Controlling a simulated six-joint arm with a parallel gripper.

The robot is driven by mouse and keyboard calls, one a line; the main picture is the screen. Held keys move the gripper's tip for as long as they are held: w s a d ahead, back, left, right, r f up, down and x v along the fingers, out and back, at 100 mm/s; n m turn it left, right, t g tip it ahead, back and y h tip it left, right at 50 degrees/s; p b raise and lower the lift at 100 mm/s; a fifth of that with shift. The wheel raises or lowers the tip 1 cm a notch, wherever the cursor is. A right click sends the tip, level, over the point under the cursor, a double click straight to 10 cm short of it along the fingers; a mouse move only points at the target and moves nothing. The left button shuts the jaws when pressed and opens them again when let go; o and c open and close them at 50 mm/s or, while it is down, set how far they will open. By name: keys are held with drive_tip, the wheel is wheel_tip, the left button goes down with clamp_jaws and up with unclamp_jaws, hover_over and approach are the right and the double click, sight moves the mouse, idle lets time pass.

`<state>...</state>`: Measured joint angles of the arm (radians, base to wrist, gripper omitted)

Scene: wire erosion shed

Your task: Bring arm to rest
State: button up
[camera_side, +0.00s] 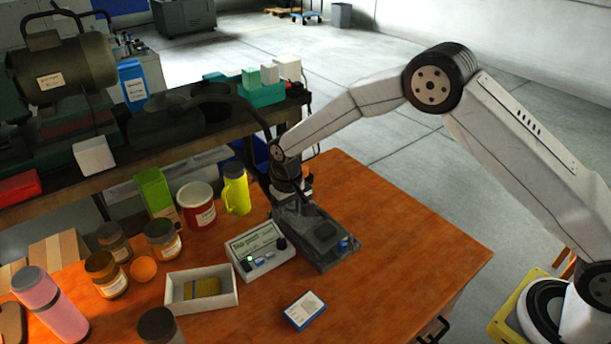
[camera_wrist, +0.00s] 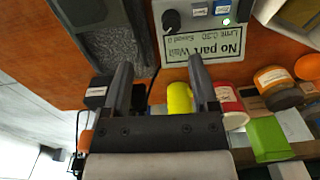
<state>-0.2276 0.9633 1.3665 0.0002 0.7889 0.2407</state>
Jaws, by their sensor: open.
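My arm reaches in from the right, and my gripper (camera_side: 290,192) is low over the back of the orange-brown table (camera_side: 400,255). In the wrist view my gripper (camera_wrist: 160,75) has its two fingers spread wide apart, with nothing held between them. The dark grey fixture (camera_side: 318,236) lies just in front of my gripper in the side view. It also shows at the wrist view's top left (camera_wrist: 112,35). The control box (camera_side: 260,248) stands left of it with a green light lit. Its display reads "No part Wait" in the wrist view (camera_wrist: 203,45).
A yellow flask (camera_side: 236,192), a red-and-white tin (camera_side: 197,205) and a green box (camera_side: 154,190) stand left of my gripper. A white tray (camera_side: 202,299) holds a yellow-brown block. A blue-white box (camera_side: 305,310) lies in front. The table's right part is clear. A dark workbench (camera_side: 150,165) stands behind.

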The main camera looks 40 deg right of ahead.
drive_tip(key=s+d+r+t, duration=0.1)
drive_tip(key=s+d+r, duration=0.75)
drive_tip(key=s, duration=0.25)
drive_tip(key=s+d+r+t, duration=0.1)
drive_tip(key=s+d, duration=0.3)
drive_tip(key=s, duration=1)
drive_tip(key=shift+s+r, duration=0.2)
drive_tip(key=shift+r, duration=0.45)
